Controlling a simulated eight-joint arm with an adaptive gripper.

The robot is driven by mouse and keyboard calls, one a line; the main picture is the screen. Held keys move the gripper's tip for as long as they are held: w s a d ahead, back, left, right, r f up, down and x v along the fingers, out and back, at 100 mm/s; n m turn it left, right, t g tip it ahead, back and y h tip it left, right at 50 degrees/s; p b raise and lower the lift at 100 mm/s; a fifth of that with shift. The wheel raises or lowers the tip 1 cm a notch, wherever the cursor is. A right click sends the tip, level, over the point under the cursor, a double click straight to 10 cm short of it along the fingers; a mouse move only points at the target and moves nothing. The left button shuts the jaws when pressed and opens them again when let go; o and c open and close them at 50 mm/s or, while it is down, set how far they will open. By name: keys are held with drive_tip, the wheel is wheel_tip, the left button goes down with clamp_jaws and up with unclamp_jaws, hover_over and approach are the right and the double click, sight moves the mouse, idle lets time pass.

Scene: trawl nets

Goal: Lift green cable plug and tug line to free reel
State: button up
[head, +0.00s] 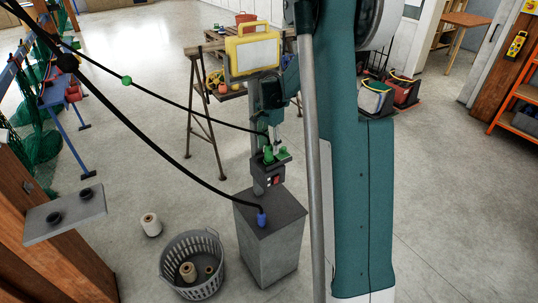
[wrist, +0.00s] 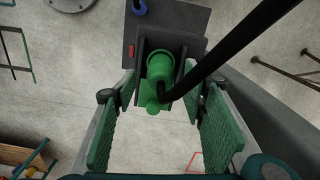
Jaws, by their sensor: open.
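My gripper (head: 275,140) is above the box. Its green-padded fingers stand apart on either side of the plug in the wrist view (wrist: 160,95), with gaps to both pads. In the head view the line, with a green bead (head: 127,80), rises to the upper left. I cannot make out the reel.
A blue plug (head: 262,219) with a second black line is on the grey cabinet (head: 270,240). A grey basket (head: 193,264) with spools and a loose spool (head: 151,225) stand on the floor left of it.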

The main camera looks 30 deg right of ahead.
sight(269, 153)
idle(0.3)
drive_tip(key=shift+a+f, duration=0.15)
drive_tip(key=shift+f, duration=2.45)
drive_tip(key=c, duration=1.2)
drive_tip(key=shift+r, duration=0.15)
drive_tip(key=shift+r, duration=4.9)
